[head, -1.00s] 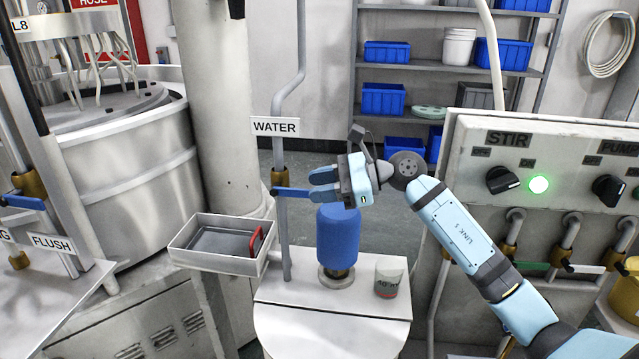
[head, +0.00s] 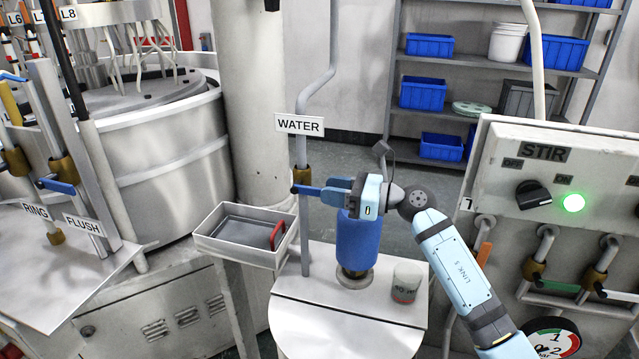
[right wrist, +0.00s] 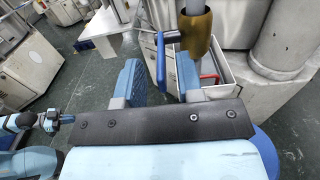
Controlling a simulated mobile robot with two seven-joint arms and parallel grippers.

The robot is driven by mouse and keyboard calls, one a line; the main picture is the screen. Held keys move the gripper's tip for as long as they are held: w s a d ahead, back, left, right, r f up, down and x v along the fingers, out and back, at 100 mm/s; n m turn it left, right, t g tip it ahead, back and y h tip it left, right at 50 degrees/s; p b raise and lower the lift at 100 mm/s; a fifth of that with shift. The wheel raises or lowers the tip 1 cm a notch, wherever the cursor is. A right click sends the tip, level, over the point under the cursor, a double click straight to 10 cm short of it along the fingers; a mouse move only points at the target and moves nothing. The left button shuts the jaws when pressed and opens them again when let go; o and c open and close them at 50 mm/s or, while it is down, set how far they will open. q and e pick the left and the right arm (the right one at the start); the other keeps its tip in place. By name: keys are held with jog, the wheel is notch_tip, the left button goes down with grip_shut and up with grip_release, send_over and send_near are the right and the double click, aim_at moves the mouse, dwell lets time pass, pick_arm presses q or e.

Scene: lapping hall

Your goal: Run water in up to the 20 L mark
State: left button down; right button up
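The WATER pipe (head: 304,235) runs upright behind a white tank, with a WATER label (head: 299,124) above its brass valve (head: 301,175). The valve's blue lever (head: 303,190) sticks out sideways, across the pipe. My right gripper (head: 328,191) is at the lever's end. In the right wrist view the lever (right wrist: 161,62) lies between the two open fingers of my right gripper (right wrist: 160,82), with gaps visible. No 20 L mark can be made out.
A blue cylinder (head: 358,242) and a small beaker (head: 407,281) stand on the white tank top (head: 335,305), below my right arm. A tray (head: 230,256) with a red-handled item is left of the pipe. The STIR panel (head: 560,170), its green lamp lit, is at right.

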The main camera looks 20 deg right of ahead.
aim_at(317, 188)
jog(key=shift+x, duration=1.6)
grip_shut()
jog(key=r+g+h+p, duration=0.1)
jog(key=r+h+p, duration=0.1)
jog(key=p, duration=0.4)
jog(key=shift+w+a, duration=0.1)
jog(key=shift+f+g+h+p, duration=0.15)
jog(key=shift+g+h+p, duration=0.15)
jog(key=shift+p, duration=0.15)
jog(key=shift+a+f, duration=0.1)
grip_release()
